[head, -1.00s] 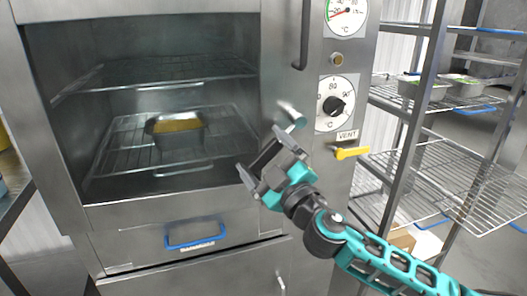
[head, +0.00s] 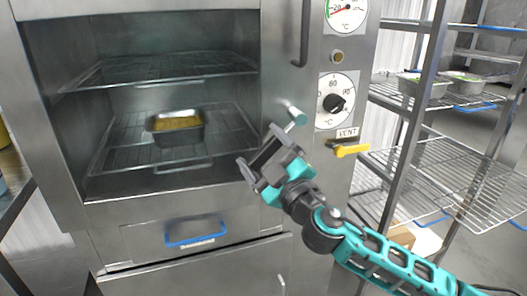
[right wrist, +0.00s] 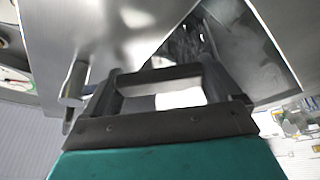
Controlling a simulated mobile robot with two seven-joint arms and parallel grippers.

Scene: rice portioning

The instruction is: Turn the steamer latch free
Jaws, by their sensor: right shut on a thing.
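In the right wrist view my right gripper (right wrist: 160,82) is close to steel surfaces. My left gripper is not in view.
A metal pan (head: 178,141) with yellowish food sits on the lower wire rack inside the steamer. A yellow vent lever (head: 351,150) and dial (head: 336,103) are right of the gripper. A vertical handle (head: 305,30) is above. A wire shelf unit (head: 440,165) stands at the right.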

